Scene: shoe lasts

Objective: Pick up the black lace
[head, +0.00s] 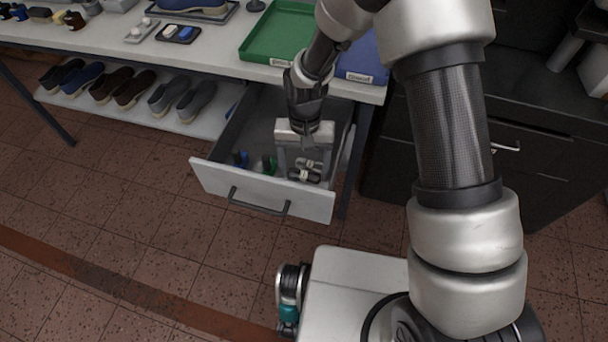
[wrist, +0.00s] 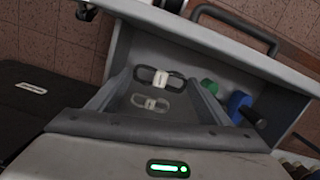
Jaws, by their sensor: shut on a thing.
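The black lace (head: 303,177) is a dark looped bundle with a white band in the open drawer. It also shows in the wrist view (wrist: 160,77), spanning the space between my fingertips. My gripper (head: 304,172) reaches down into the drawer with its fingers on either side of the lace; it is shut on it. A second, paler banded lace (head: 309,164) lies close behind it, and shows in the wrist view (wrist: 150,103). I cannot tell how far the held lace is off the drawer floor.
The drawer (head: 262,192) is pulled out, its walls close around my gripper. A green item (head: 268,163) and a blue item (head: 240,158) stand in it to the left. Above are a green tray (head: 281,33) and a blue tray (head: 362,58). Shoes sit on a lower shelf (head: 140,115).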

